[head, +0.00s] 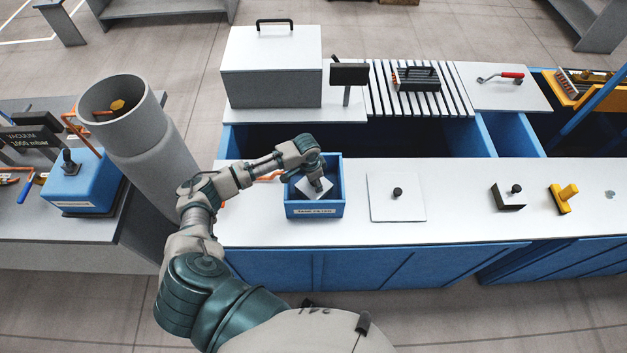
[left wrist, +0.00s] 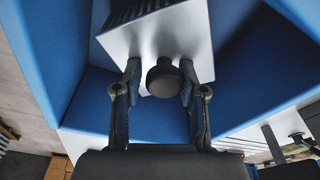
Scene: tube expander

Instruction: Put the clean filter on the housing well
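The clean filter (head: 312,188) is inside a small blue bin (head: 315,210) with a white label on its front. In the left wrist view the filter shows a pale square plate (left wrist: 150,32), dark ribs and a round black knob (left wrist: 164,78). My left gripper (head: 318,183) reaches down into the bin. In the left wrist view its two fingers (left wrist: 159,85) stand apart on either side of the knob, with a small gap at the left. My right gripper is not in view. I cannot tell for sure which thing is the housing well.
A flat white plate with a black knob (head: 397,197) lies right of the bin. A dark block with a knob (head: 508,197) and a yellow piece (head: 563,198) are farther right. A grey box (head: 272,68) and slatted rack (head: 420,92) stand behind. A wide grey pipe (head: 140,140) rises at left.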

